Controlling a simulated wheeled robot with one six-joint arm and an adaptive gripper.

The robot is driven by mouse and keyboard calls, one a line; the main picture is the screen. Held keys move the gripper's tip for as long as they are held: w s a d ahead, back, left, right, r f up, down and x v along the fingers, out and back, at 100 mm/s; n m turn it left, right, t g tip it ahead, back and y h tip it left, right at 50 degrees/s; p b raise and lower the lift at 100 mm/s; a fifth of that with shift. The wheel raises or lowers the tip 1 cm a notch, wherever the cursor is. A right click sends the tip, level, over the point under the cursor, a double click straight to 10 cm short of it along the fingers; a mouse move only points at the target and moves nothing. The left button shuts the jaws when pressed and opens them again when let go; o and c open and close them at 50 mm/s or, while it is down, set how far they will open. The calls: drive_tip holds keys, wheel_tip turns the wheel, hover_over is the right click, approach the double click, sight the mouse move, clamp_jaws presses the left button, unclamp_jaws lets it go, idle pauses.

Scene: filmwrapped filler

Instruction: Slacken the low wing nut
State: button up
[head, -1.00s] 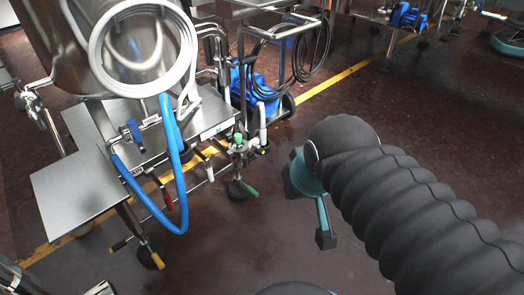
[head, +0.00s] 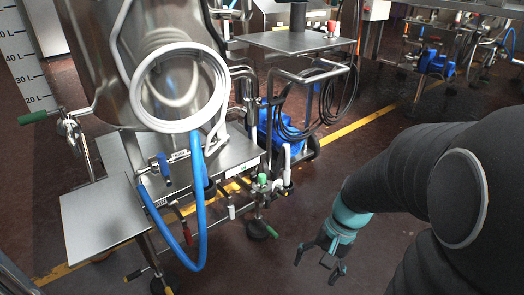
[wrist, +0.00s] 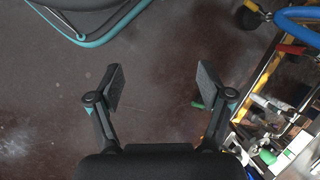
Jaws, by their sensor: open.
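My gripper (head: 318,266) is open and empty, hanging over bare floor to the right of the steel filler stand. In the wrist view its two fingers (wrist: 168,88) are spread wide with only floor between them. I cannot single out the low wing nut in either view. The low fittings on the stand include a green-topped clamp or valve (head: 263,180), a red lever (head: 186,232) and a blue valve handle (head: 163,166). My gripper is apart from all of them.
The steel tank (head: 95,60) with a coiled pale hose (head: 140,100) stands above the side plate (head: 105,222). A blue hose (head: 204,225) loops down in front. A wheeled trolley (head: 300,40) with black cable stands behind. The brown floor (head: 250,275) is open around my gripper.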

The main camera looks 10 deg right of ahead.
wheel_tip(320, 180, down, 5)
drive_tip(key=w+a+m+y, duration=0.2)
drive_tip(key=a+m+y, duration=0.1)
drive_tip(key=m+y, duration=0.3)
drive_tip(key=m+t+h, duration=0.1)
drive_tip(key=m+t, duration=1.6)
drive_tip(key=m, duration=1.2)
approach(285, 192)
drive_tip(key=p+x, duration=0.1)
drive_tip(key=x, duration=0.9)
drive_tip(key=c, duration=1.2)
